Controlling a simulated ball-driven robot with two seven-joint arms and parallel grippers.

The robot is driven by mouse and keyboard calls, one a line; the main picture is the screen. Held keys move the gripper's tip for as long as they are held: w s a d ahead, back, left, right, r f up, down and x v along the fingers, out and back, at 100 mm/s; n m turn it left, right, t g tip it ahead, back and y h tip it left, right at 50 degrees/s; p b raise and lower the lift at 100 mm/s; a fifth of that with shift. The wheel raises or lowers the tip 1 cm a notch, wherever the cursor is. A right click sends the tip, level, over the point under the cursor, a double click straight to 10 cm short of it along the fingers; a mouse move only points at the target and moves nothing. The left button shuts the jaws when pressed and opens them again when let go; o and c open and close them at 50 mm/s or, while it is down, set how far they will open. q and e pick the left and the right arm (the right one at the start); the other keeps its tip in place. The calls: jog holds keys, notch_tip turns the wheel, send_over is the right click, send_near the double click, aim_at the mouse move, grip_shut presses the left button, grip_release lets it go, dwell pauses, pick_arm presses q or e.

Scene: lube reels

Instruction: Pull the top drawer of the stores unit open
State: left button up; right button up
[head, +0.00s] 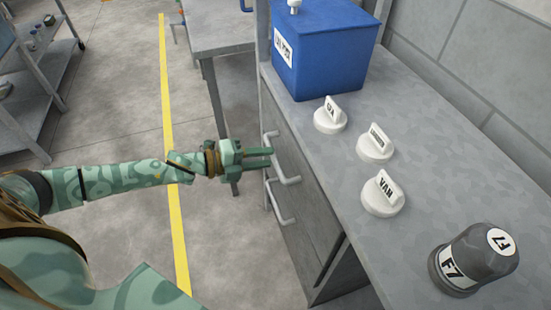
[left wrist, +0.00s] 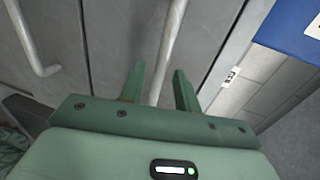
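The grey stores unit (head: 342,150) stands at the right of the head view, its drawer fronts facing left. The top drawer's bar handle (head: 287,180) is partly hidden by my left gripper (head: 271,158). The lower drawer's handle (head: 277,208) is below it. The drawer fronts look flush with the unit. My left gripper is open at the top handle. In the left wrist view the top handle's bar (left wrist: 171,45) runs between the two spread fingers (left wrist: 160,90); I cannot tell whether they touch it. My right gripper is not in view.
On the unit's top are a blue box (head: 322,55), several white labelled knobs, one being the VAN knob (head: 383,198), and a dark grey F7 cap (head: 475,258). A grey table (head: 215,35) stands behind. The floor left of the drawers is clear, with a yellow line (head: 172,150).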

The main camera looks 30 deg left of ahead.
aim_at(273, 157)
pick_arm(q)
jog(key=shift+b+x, duration=0.3)
jog(key=shift+x, duration=1.4)
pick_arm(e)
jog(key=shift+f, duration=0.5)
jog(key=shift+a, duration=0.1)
pick_arm(q)
grip_shut()
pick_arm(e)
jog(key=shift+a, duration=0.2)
pick_arm(q)
jog(key=shift+s, duration=0.1)
